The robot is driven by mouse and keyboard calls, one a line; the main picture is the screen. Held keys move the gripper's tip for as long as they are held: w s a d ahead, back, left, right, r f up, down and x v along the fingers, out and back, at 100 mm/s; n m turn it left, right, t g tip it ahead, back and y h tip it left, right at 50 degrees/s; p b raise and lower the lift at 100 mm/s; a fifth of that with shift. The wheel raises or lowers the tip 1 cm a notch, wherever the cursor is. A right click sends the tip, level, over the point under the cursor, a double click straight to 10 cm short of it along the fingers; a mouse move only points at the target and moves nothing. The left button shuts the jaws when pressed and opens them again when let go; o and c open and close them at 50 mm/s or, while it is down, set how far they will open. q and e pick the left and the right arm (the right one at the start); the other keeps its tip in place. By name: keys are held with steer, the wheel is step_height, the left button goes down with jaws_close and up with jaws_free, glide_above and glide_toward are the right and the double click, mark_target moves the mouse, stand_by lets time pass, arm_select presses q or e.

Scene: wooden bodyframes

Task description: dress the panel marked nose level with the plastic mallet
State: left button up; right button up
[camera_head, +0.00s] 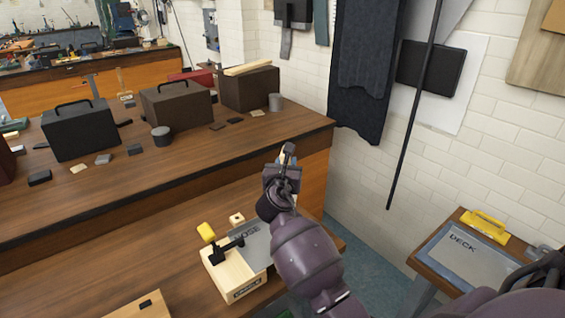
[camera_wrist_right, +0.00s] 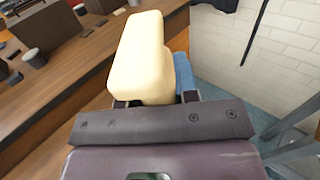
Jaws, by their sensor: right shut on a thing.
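The panel marked NOSE (camera_head: 258,241) is a grey metal sheet on a pale wooden block (camera_head: 222,281). A black clamp (camera_head: 228,248) with a yellow grip reaches over it, and my right arm hides part of the panel. My right gripper (camera_head: 287,158) is raised beyond the panel, near the bench corner. In the right wrist view it is shut on a cream, blocky thing (camera_wrist_right: 145,55), which looks like the plastic mallet's head. Its handle is hidden. The held thing is apart from the panel. My left gripper is in neither view.
A side table at right holds a DECK panel (camera_head: 465,257) and a yellow-handled tool (camera_head: 485,226). The raised rear bench (camera_head: 150,185) carries dark cases (camera_head: 80,130), tins and small blocks. Another wooden block (camera_head: 140,304) lies at the front edge. Bench left of the clamp is clear.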

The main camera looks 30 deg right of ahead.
steer(key=shift+s+d+f+m+g+h+b, duration=0.35)
steer(key=shift+s+d+f+b, duration=0.2)
steer(key=shift+d+b, duration=0.35)
steer(key=f+b, duration=0.2)
steer(key=shift+b, duration=0.3)
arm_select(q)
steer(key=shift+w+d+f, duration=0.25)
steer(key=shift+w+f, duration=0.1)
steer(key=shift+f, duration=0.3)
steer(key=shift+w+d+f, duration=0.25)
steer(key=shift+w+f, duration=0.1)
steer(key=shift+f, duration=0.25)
arm_select(e)
steer(key=shift+r, duration=0.15)
